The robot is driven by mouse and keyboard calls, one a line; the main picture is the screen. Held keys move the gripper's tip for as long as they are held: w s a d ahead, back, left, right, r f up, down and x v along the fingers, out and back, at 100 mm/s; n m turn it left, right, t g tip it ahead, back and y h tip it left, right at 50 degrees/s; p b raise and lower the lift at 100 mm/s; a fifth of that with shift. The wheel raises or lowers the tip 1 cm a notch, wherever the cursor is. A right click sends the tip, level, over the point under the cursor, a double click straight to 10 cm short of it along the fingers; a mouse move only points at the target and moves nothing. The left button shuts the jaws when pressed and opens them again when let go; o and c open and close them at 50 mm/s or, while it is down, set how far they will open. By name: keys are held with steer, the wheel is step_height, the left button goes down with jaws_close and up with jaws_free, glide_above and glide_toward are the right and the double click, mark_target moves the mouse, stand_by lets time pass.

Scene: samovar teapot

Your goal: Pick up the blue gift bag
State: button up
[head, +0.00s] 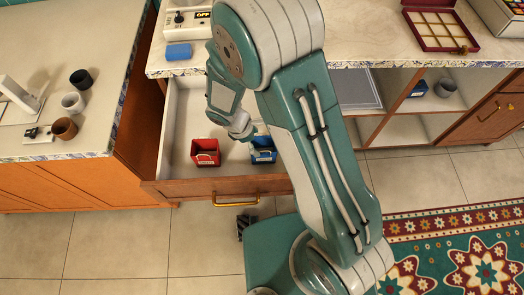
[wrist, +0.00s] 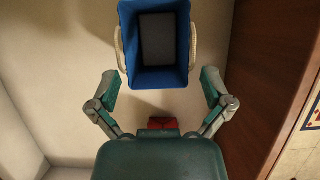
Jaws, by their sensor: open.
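The blue gift bag (head: 263,156) stands in the open drawer (head: 178,120), partly hidden behind my arm in the head view. In the wrist view I look down into the open top of the blue bag (wrist: 160,78), with a pale handle on each side. My gripper (wrist: 159,80) is open and empty. Its two fingers are spread to the left and right of the bag's lower edge in that view, apart from it. In the head view my gripper (head: 241,129) is over the drawer, just up and left of the blue bag.
A red gift bag (head: 205,152) stands left of the blue one; it also shows between my finger bases in the wrist view (wrist: 163,123). The drawer's wooden front (head: 190,191) and the counter edge bound the space. A blue block (head: 178,51) lies on the counter.

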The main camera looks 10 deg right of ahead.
glide_above(266, 148)
steer(key=s, duration=0.2)
steer(key=f, duration=0.4)
steer(key=shift+s+a+f, duration=0.15)
steer(key=shift+a+f, duration=0.1)
steer(key=shift+f, duration=0.35)
steer(key=c, duration=0.6)
steer(key=shift+c, duration=0.2)
